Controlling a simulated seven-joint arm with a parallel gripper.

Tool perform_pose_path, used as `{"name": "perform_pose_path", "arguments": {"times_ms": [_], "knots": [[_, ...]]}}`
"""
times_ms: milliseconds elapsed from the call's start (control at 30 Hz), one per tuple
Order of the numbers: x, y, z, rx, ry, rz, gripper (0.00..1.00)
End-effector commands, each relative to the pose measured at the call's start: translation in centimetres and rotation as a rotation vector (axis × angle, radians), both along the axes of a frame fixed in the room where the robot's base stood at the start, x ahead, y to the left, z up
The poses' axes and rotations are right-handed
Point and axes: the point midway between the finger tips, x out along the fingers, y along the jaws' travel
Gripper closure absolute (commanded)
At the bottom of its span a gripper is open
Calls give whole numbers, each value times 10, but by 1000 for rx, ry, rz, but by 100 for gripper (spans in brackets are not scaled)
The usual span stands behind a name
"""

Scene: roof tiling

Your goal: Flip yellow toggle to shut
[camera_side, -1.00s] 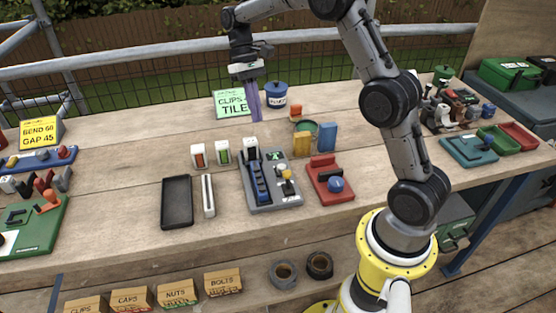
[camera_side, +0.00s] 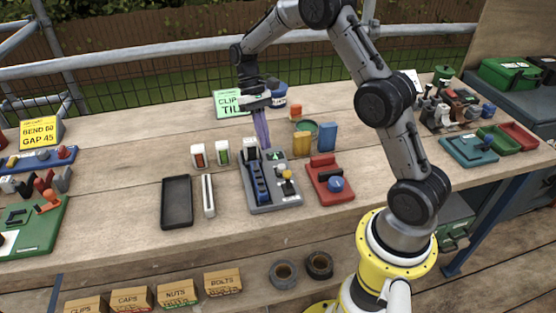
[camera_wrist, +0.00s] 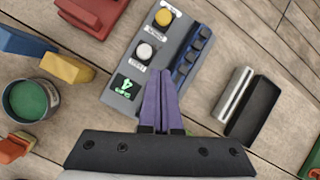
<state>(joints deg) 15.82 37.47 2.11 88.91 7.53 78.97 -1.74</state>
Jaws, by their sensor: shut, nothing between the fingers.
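The grey control panel (camera_side: 274,196) sits on the wooden bench in the side view; it also shows in the wrist view (camera_wrist: 122,62). Its yellow toggle (camera_side: 287,174) stands near the front right of the panel and appears at the top of the wrist view (camera_wrist: 164,17). I cannot tell which way it is set. My gripper (camera_side: 266,147) has its purple fingers together and empty, above the panel's back edge. In the wrist view the fingertips (camera_wrist: 165,73) are apart from the toggle, with the white knob (camera_wrist: 144,51) close by.
The panel has a row of blue and dark switches (camera_wrist: 190,55) and a green display (camera_wrist: 126,86). A red block with a blue knob (camera_side: 330,180) stands to the right.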

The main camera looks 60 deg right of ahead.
Motion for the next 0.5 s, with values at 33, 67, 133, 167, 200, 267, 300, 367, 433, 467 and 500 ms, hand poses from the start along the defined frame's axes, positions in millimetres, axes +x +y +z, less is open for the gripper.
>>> {"name": "perform_pose_path", "arguments": {"times_ms": [33,67,133,167,200,267,300,367,433,467,500], "knots": [[-5,3,-9,2,4,1,100],[-7,5,-15,2,4,1,100],[-13,8,-27,2,4,1,100],[-16,10,-32,2,4,1,100],[-19,12,-39,2,4,1,100],[-24,14,-43,0,0,1,100],[-30,15,-40,0,-2,1,100],[-37,18,-38,-1,-2,0,100],[-44,20,-36,0,-1,0,100],[-47,21,-36,0,-1,0,100],[-49,21,-35,0,-1,0,100]]}}
